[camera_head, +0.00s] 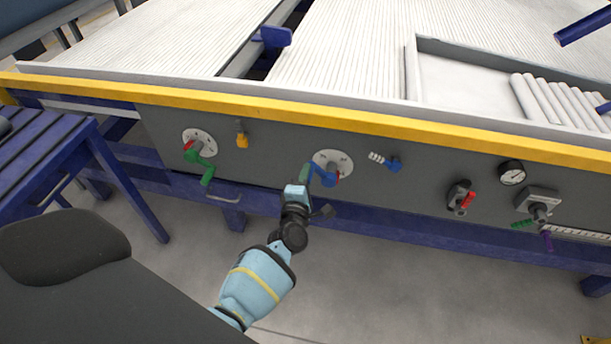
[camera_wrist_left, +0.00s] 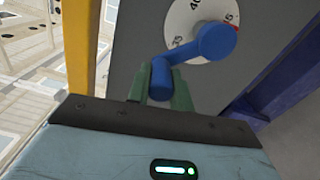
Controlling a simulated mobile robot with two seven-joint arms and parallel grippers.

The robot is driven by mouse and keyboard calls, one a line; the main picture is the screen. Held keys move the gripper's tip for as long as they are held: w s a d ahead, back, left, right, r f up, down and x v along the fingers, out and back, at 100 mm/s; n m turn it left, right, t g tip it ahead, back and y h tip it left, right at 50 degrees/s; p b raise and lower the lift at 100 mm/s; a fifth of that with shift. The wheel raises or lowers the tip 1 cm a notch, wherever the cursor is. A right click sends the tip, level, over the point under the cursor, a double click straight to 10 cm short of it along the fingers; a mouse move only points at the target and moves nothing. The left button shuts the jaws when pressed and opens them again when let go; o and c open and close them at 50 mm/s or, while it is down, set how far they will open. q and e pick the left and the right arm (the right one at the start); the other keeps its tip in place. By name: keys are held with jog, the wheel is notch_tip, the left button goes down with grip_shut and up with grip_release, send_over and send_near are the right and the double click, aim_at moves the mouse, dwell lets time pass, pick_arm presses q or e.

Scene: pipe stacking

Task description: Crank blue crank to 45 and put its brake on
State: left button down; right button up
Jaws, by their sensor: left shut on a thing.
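The blue crank (camera_head: 328,178) sits on a round white dial (camera_head: 345,161) on the grey front panel. My left gripper (camera_head: 306,175) is shut on the crank's handle. In the left wrist view the green fingers of my left gripper (camera_wrist_left: 161,86) close around the blue handle (camera_wrist_left: 161,72), and the blue crank arm (camera_wrist_left: 200,47) runs up to the right across the dial (camera_wrist_left: 190,15). Some dial numbers and red marks show, but the pointer's exact reading cannot be told. A small blue lever (camera_head: 393,163) with a whitish striped part is right of the dial. My right gripper is not in view.
A red-handled valve (camera_head: 467,199), a gauge (camera_head: 512,172) and a grey box (camera_head: 538,200) are to the right. A yellow rail (camera_head: 300,111) runs above the panel.

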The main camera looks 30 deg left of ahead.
pick_arm(q)
jog(key=c, duration=1.3)
grip_release()
jog(key=shift+o, duration=0.2)
jog(key=p+v, duration=0.1)
jog(key=v, duration=0.6)
jog(key=shift+s+d, duration=0.2)
jog(key=shift+s, duration=0.2)
jog(key=shift+r, duration=0.1)
